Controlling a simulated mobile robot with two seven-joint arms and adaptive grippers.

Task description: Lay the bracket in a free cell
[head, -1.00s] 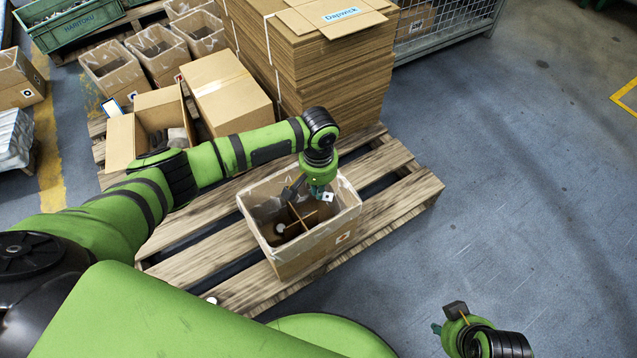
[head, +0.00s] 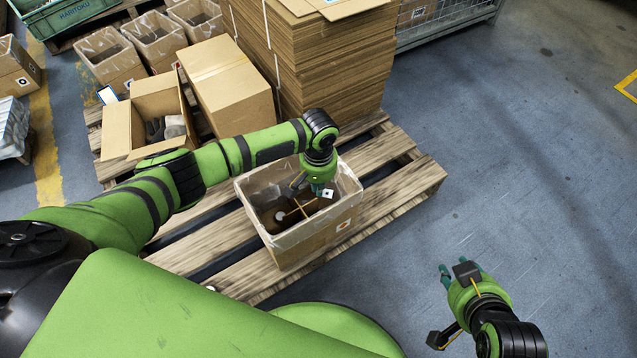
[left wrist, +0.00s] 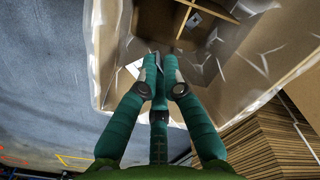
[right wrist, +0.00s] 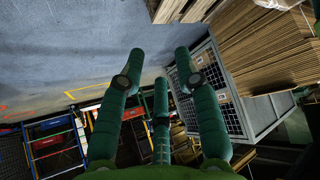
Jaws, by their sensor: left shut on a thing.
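The bracket (head: 328,193) shows as a small pale grey metal piece with a dark spot, at the fingertips of my left gripper (head: 322,188). In the left wrist view the fingers (left wrist: 160,75) are closed together around grey metal, mostly hidden by them. The gripper points down inside the far right part of a plastic-lined carton (head: 310,245). Cardboard dividers (left wrist: 184,18) split the carton into cells. A grey part (left wrist: 195,19) lies in one cell, and a pale rounded part (head: 280,215) shows at the left. My right gripper (right wrist: 160,54) is open and empty, away from the carton.
The carton stands on a wooden pallet (head: 400,190). Behind it are a closed box (head: 230,85), an open box (head: 140,130) with grey contents and a tall cardboard stack (head: 325,70). A wire cage (head: 450,15) stands behind. The floor at right is clear.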

